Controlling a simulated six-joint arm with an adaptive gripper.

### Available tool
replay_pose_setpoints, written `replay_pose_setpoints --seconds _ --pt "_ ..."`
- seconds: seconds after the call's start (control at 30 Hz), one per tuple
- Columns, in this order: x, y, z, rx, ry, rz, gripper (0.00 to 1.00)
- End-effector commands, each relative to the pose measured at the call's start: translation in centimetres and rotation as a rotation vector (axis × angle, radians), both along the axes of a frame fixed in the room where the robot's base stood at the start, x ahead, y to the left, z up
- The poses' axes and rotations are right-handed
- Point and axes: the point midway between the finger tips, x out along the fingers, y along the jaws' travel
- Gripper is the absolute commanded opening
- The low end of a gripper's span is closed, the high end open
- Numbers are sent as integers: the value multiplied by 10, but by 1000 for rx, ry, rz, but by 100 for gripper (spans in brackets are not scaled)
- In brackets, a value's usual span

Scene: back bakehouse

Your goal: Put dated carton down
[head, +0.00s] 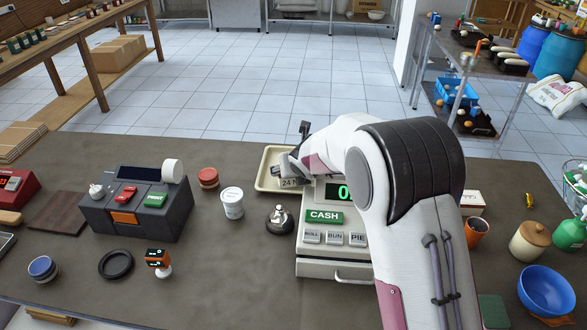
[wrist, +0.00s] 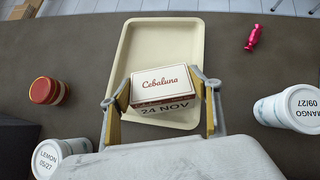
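The dated carton (wrist: 162,85) is a small white box with a dark red border. Its top reads "Cebaluna" and its near side "24 NOV". My gripper (wrist: 164,92) has one finger against each side of it, shut on it. In the head view the carton's dated side (head: 289,183) shows beside my gripper, partly hidden by my arm. A cream tray (wrist: 123,60) lies under the carton; the carton is over its near part. The tray also shows in the head view (head: 264,180). I cannot tell whether the carton touches the tray.
A cash register (head: 324,267) stands in front of the tray, and a bell (head: 279,219) and a white tub (head: 232,203) stand to its left. In the wrist view, a red-lidded jar (wrist: 44,91), a mango tub (wrist: 290,106) and a pink wrapped sweet (wrist: 254,37) surround the tray.

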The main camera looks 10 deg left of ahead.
Motion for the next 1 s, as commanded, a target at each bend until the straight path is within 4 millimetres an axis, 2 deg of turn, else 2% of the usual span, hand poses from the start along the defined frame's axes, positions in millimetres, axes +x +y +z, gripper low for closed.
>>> replay_pose_setpoints --seconds 0.07,0.57,0.77,1.0 --pt "0 0 0 0 0 0 79" --pt "0 0 0 1 0 0 79" --pt "-8 -2 8 1 1 1 79" --pt "-21 -6 26 2 1 1 79"
